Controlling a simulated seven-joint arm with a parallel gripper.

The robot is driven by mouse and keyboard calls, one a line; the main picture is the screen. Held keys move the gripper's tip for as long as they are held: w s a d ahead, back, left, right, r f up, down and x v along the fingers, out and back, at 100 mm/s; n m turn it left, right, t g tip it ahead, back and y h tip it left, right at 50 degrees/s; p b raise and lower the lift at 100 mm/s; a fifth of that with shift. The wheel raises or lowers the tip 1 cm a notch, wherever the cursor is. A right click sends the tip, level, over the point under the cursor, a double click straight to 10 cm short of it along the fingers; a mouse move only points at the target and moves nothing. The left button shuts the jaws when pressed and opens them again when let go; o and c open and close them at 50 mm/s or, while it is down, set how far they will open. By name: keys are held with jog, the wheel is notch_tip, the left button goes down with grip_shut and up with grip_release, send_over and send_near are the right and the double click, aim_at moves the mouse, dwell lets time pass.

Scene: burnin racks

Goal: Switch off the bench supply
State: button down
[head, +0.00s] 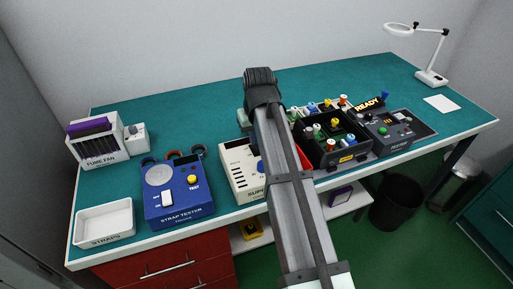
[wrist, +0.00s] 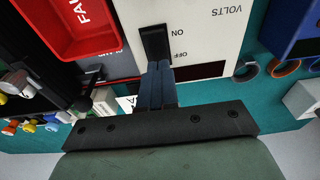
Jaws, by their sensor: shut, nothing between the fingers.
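The bench supply (head: 237,172) is a cream box lettered SUPPLY at the front middle of the bench, partly hidden by my arm in the head view. In the wrist view its cream panel (wrist: 205,30) shows VOLTS lettering, a dark window (wrist: 203,71) and a black switch (wrist: 154,40) with ON and OFF marked beside it. My gripper (wrist: 160,66) is shut and empty, its blue-grey fingertips together at the OFF end of the switch. I cannot tell whether they touch it or which way the switch is tipped. The fingers are hidden in the head view.
Left of the supply stands the blue strap tester (head: 180,193), with a white straps tray (head: 105,222) beyond. A red bin (wrist: 88,25) and a black rack (head: 335,150) of coloured parts are close on the right in the head view. The back of the bench (head: 190,112) is clear.

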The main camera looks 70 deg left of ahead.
notch_tip(320, 180, up, 6)
dwell(0.8)
jog(key=shift+r, duration=0.1)
dwell(0.3)
